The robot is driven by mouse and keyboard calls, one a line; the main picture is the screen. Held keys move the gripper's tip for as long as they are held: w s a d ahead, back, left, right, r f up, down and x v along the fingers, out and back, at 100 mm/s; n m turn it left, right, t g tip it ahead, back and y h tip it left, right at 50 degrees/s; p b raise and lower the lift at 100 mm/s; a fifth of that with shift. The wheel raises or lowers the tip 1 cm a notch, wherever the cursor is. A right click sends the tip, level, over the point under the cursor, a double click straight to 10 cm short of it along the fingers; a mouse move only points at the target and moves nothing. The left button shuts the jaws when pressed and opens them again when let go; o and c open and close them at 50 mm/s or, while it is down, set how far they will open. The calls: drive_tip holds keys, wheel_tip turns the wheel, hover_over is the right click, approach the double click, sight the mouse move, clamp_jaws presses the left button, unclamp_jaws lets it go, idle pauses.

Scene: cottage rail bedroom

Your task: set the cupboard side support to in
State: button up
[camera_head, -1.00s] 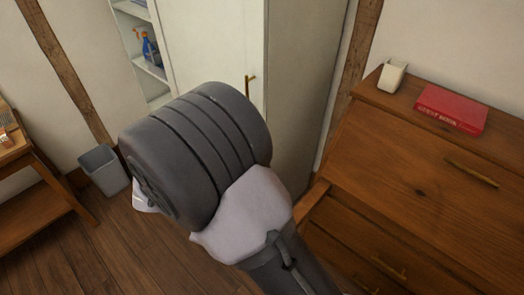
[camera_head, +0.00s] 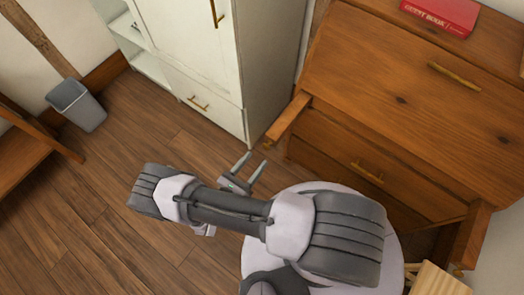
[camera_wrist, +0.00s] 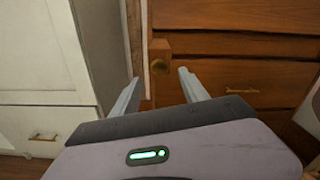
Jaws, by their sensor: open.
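The cupboard-side support (camera_head: 288,120) is a wooden bar standing out from the front of the brown bureau, on the side beside the white cupboard. Its front end with a round knob (camera_wrist: 158,66) faces me in the wrist view. My gripper (camera_head: 256,158) is open and empty, just in front of and below the support's end in the head view. In the wrist view the two fingertips (camera_wrist: 160,76) lie left and right of the knob, apart from it. I cannot tell the exact distance between them.
The white cupboard (camera_head: 195,60) stands close left of the support. The bureau (camera_head: 400,80) has brass-handled drawers, a red book (camera_head: 440,14) on top and another support (camera_head: 472,235) standing out at right. A grey bin (camera_head: 77,104) stands left; the floor between is clear.

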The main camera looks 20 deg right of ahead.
sight(265, 148)
drive_tip(key=x, duration=0.5)
clamp_jaws()
idle(1.4)
